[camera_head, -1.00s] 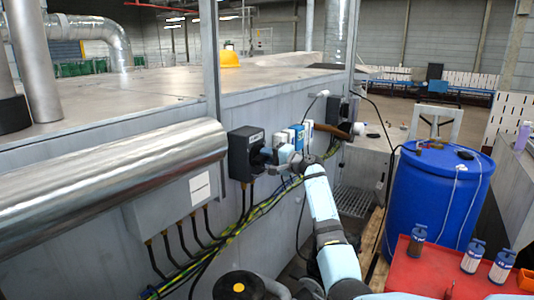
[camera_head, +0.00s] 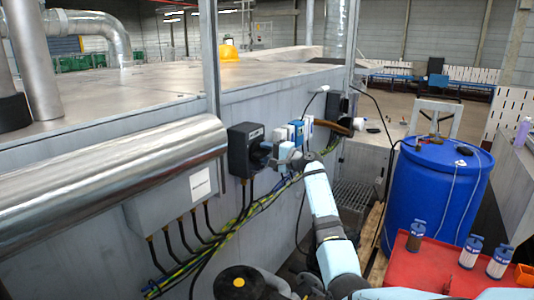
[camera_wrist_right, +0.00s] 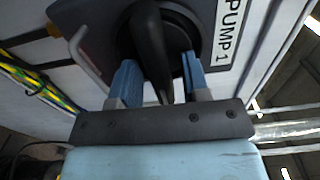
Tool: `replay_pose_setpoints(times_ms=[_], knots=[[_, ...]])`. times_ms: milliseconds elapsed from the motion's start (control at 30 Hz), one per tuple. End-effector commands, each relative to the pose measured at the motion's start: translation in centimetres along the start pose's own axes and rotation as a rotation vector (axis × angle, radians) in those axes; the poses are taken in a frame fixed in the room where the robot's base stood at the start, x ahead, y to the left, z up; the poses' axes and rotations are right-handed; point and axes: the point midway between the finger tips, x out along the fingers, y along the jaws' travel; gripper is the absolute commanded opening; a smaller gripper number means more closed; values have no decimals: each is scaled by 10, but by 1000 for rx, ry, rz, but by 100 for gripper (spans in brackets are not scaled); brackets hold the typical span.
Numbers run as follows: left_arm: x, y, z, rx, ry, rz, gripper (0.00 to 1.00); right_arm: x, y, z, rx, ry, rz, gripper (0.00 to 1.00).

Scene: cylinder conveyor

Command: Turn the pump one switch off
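The pump one switch is a dark box (camera_head: 241,160) on the grey machine wall in the head view. In the right wrist view its black rotary handle (camera_wrist_right: 151,45) runs nearly upright, slightly tilted, beside a white "PUMP 1" label (camera_wrist_right: 232,30). My right gripper (camera_head: 268,151) is at the front of the box. In the right wrist view its two blue fingers (camera_wrist_right: 158,75) stand on either side of the handle, with visible gaps, so it is open around it. The fingers hide part of the dial. My left gripper is not in view.
Blue and white boxes (camera_head: 297,132) are on the wall just right of the switch. Yellow-green and black cables (camera_head: 240,222) hang below it. A shiny pipe (camera_head: 110,185) runs along the left. A blue drum (camera_head: 435,200) and red table (camera_head: 425,265) stand right.

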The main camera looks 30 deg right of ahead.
Motion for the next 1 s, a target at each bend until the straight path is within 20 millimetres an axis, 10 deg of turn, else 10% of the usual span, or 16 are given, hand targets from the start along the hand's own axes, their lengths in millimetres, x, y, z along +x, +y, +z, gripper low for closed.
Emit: replay_pose_setpoints(times_ms=[367,1000], knots=[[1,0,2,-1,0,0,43,-7,1,-1,-3,2,0,44],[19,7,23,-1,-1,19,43,-128,1,0,-3,2,0,44]])
